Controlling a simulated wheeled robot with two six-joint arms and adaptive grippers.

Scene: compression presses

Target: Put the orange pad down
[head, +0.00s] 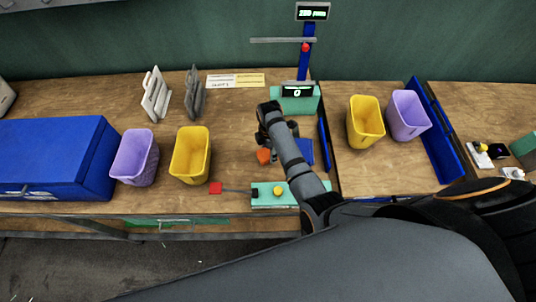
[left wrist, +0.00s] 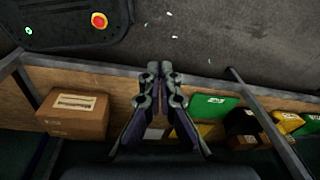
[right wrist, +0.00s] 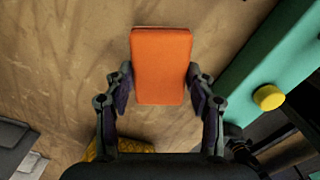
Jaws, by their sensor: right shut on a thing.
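The orange pad (right wrist: 161,66) is between the fingers of my right gripper (right wrist: 161,82) in the right wrist view. The fingers are shut on its two sides, and wooden tabletop shows around it. In the head view the pad (head: 264,156) shows as a small orange patch beside my right gripper (head: 266,142), partly hidden by the arm. Whether it touches the tabletop I cannot tell. My left gripper (left wrist: 160,82) is shut and empty, with its fingertips together, over the floor and a low shelf.
A teal base with a yellow button (head: 279,190) is near the table's front edge. A blue plate (head: 305,152) lies right of my arm. A yellow bin (head: 190,155) and a purple bin (head: 134,158) stand left. A teal scale (head: 298,100) stands behind. Bare wood lies between.

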